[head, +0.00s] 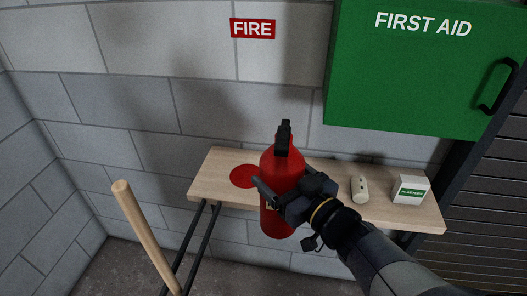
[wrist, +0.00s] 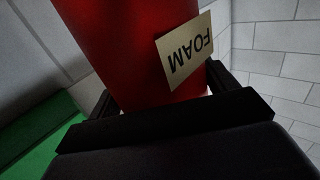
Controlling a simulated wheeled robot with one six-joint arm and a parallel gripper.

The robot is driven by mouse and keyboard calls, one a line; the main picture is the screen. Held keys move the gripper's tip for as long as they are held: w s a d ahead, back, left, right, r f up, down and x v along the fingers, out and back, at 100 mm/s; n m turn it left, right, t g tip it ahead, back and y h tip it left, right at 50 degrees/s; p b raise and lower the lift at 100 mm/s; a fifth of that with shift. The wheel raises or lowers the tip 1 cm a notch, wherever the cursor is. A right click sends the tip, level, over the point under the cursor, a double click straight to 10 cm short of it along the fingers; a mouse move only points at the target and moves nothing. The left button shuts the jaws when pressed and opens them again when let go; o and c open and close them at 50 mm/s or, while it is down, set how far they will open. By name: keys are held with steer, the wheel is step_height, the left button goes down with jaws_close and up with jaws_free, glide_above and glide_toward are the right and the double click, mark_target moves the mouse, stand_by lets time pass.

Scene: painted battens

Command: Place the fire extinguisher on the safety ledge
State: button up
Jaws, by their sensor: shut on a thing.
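The red fire extinguisher (head: 281,172) with a black top is upright in front of the wooden safety ledge (head: 215,169). My gripper (head: 278,197) is shut around its body, with a finger on each side. In the wrist view the extinguisher (wrist: 130,50) fills the space between my gripper's fingers (wrist: 160,90), and its FOAM label shows tilted. A red round spot (head: 244,176) lies on the left part of the ledge, just left of the extinguisher. The extinguisher hides part of the ledge's front edge, and its base appears lower than the ledge top in the picture.
A pale rolled item (head: 359,189) and a white-and-green box (head: 411,189) sit on the ledge's right part. A green FIRST AID cabinet (head: 420,75) hangs above. A wooden handle (head: 147,235) stands at the front left. A FIRE sign (head: 252,28) is on the wall.

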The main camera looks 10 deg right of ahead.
steer(key=w+a+r+p, duration=0.2)
steer(key=w+a+r, duration=0.1)
steer(key=w, duration=0.8)
steer(key=w+a+r+p, duration=0.2)
steer(key=w+a+r, duration=0.1)
steer(key=w, duration=0.8)
step_height(320, 180, down, 9)
steer(key=shift+w+h, duration=0.2)
steer(key=shift+h, duration=0.1)
steer(key=shift+d+f+b, duration=0.1)
steer(key=shift+f+b, duration=0.1)
steer(key=shift+b, duration=0.2)
steer(key=o, duration=1.6)
steer(key=shift+f, duration=0.2)
steer(key=o, duration=0.4)
steer(key=shift+r, duration=0.15)
